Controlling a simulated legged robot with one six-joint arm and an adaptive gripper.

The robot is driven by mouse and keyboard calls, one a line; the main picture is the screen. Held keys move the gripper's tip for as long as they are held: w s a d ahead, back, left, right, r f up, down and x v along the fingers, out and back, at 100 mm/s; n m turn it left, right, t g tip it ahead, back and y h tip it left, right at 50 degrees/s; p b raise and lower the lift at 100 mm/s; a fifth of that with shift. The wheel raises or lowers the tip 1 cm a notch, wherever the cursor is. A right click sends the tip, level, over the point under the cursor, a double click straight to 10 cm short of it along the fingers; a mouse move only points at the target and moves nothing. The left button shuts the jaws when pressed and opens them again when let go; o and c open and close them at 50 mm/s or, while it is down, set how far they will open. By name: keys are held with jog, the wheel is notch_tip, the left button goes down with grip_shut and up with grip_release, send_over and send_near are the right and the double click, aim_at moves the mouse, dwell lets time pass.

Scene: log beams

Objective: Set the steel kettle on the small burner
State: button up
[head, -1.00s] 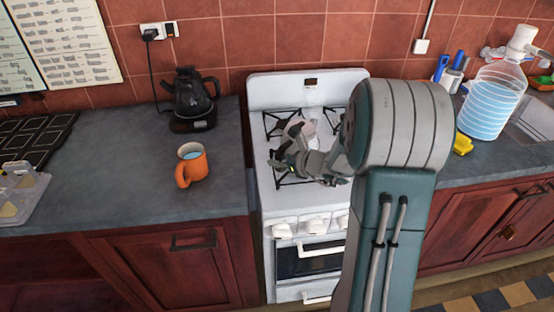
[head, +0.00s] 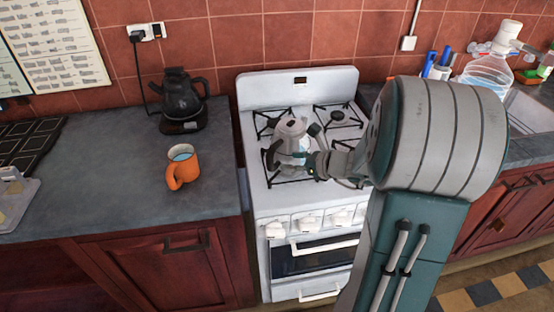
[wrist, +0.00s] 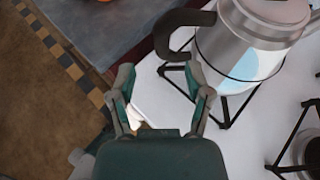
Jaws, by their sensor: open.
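The steel kettle (head: 290,130) is upright over the left side of the white stove, at the front-left grate (head: 290,178). In the wrist view the kettle (wrist: 250,45) fills the upper right, with its dark handle (wrist: 172,36) towards my gripper and grate bars under it. My gripper (wrist: 160,80) is open and empty, its two fingers apart, just short of the handle. In the head view my gripper (head: 300,146) is close beside the kettle and overlaps it, so contact is hard to tell. Which burner is the small one is unclear; my arm hides the front right.
The back-left grate (head: 270,120) and back-right grate (head: 338,116) are bare. An orange mug (head: 183,168) and a black kettle (head: 184,98) stand on the left counter. A water bottle (head: 488,70) and the sink (head: 530,110) are at the right.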

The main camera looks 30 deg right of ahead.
jog(key=s+a+r+n+g, duration=0.3)
jog(key=s+a+n+g, duration=0.1)
jog(key=s+a+n, duration=0.3)
jog(key=s+a+r+n+g, duration=0.25)
jog(key=s+a+n, duration=0.25)
jog(key=a+n, duration=0.35)
jog(key=s+r+n+h, duration=0.3)
jog(key=s+n+h, duration=0.3)
jog(key=n, duration=0.8)
jog(key=s, duration=0.3)
jog(key=shift+r+n, duration=0.35)
